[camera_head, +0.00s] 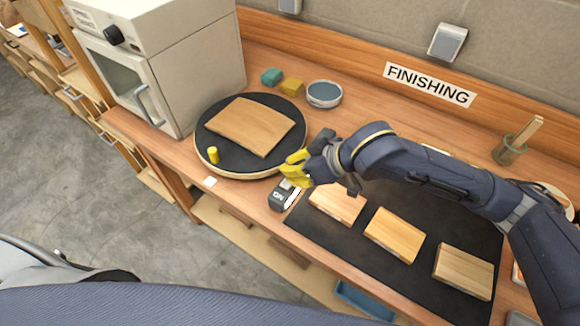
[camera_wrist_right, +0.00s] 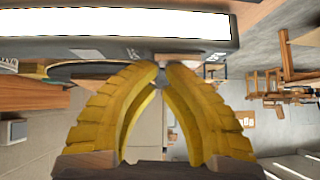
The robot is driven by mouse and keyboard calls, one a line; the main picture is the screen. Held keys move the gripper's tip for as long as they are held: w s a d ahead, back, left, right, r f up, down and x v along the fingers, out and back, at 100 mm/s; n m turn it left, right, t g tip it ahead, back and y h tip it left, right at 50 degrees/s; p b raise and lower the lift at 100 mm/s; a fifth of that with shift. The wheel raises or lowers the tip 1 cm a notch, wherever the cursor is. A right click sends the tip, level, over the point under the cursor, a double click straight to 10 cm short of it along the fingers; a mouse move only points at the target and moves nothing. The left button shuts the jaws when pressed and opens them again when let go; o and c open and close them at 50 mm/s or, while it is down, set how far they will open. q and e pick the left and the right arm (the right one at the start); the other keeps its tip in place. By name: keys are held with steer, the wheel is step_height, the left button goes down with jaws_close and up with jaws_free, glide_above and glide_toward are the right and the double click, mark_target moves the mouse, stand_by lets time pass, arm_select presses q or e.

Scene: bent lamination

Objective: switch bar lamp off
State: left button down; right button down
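A small dark grey box marked "ON" (camera_head: 281,196) sits at the table's front edge, left of the black mat, with a bright white strip along its right side. I take it to be the bar lamp. In the right wrist view, a dark housing with a glowing white bar (camera_wrist_right: 120,22) spans the top left, close to the fingers. My right gripper (camera_head: 290,165) has yellow fingers and is just above and behind the box. Contact with the box cannot be told. My left gripper is not in view.
A round black turntable (camera_head: 215,128) carries a bent wooden sheet (camera_head: 252,126) and a yellow peg (camera_head: 213,155). A white oven (camera_head: 190,70) stands behind left. Wooden blocks (camera_head: 394,235) lie on the black mat (camera_head: 345,248). A bowl (camera_head: 324,94) stands behind.

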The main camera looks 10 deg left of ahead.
steer(key=shift+s+d+f, duration=0.1)
steer(key=shift+f, duration=0.35)
steer(key=shift+s, duration=0.1)
steer(key=shift+s+a+r, duration=0.25)
steer(key=shift+s+a, duration=0.1)
steer(key=shift+s, duration=0.4)
steer(key=shift+r, duration=0.65)
steer(key=r, duration=0.3)
steer(key=shift+w+d+r, duration=0.2)
steer(key=shift+r, duration=0.15)
steer(key=v, duration=0.9)
steer(key=shift+s, duration=0.25)
steer(key=shift+d+r, duration=0.1)
steer(key=shift+d, duration=0.05)
